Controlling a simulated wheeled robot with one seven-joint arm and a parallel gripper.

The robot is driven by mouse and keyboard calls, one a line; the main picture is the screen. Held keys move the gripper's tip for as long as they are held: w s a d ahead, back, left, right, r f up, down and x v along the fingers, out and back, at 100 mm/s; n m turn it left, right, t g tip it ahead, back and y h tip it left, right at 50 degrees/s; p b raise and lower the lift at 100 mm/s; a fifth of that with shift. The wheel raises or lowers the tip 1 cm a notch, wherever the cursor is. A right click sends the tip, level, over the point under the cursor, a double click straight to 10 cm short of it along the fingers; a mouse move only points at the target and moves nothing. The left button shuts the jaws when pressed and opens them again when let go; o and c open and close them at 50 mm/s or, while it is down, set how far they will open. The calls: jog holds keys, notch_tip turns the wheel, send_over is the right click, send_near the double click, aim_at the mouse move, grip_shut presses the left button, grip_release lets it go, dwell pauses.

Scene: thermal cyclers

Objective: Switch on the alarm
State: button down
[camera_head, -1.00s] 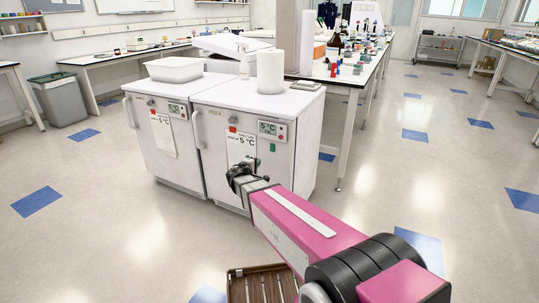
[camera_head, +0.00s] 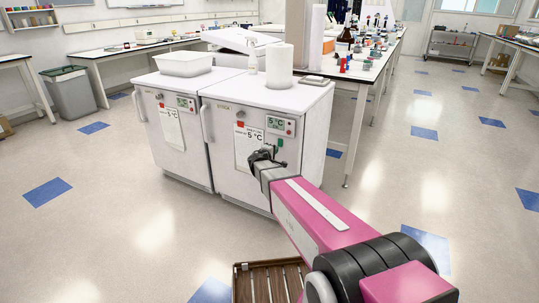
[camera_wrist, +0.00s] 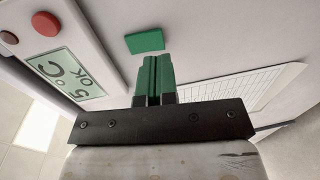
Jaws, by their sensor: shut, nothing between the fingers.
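The right-hand white fridge (camera_head: 306,150) has a control panel (camera_head: 281,126) near the top of its door, with a "5 °C" display. I cannot tell whether the fingertips touch the door. No part is readably labelled as an alarm.
A second white fridge (camera_head: 173,135) stands left of the first. A white tub (camera_head: 185,65) and a paper roll (camera_head: 279,66) stand on top. A paper sheet (camera_wrist: 245,88) is on the door beside my fingers. A bench with bottles stands behind; open floor lies right.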

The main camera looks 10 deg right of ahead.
jog(key=shift+x, duration=1.65)
jog(key=shift+w+d, duration=0.15)
jog(key=shift+w, duration=0.1)
send_near(279, 146)
jog(key=s+a+f, duration=0.2)
jog(key=s+a, duration=0.1)
jog(key=s, duration=0.2)
jog(key=shift+a+f, duration=0.15)
jog(key=shift+f, duration=0.2)
